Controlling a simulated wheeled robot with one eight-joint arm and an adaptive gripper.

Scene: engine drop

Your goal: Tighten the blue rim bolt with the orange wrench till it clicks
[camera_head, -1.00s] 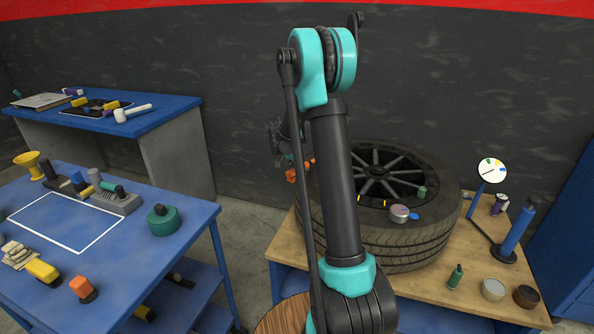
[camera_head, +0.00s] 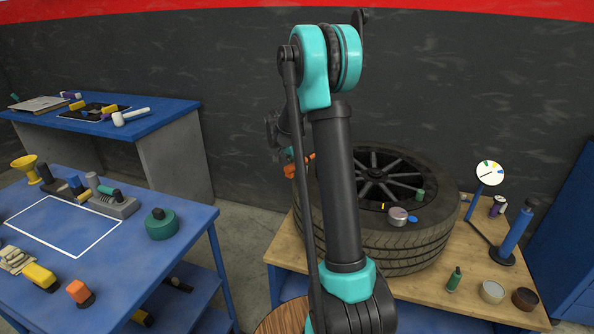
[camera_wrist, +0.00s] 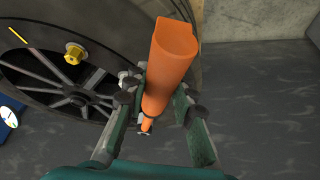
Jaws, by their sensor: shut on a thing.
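The orange wrench (camera_wrist: 170,65) is held between the fingers of my gripper (camera_wrist: 158,92) in the wrist view. In the head view a small part of the wrench (camera_head: 291,170) shows left of my arm, beside the tyre. The wheel (camera_head: 425,240) lies flat on the wooden bench, partly hidden by my arm. A yellow bolt (camera_wrist: 74,53) sits on the rim in the wrist view. I cannot make out a blue rim bolt for certain; a small blue piece (camera_head: 412,219) lies beside a silver round item on the tyre.
A green cylinder (camera_head: 420,195) stands at the rim. A dial on a stand (camera_head: 490,173), a blue post (camera_head: 516,230), a green bottle (camera_head: 454,279) and small bowls (camera_head: 492,291) share the wooden bench. A blue table (camera_head: 135,250) with tools stands at left.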

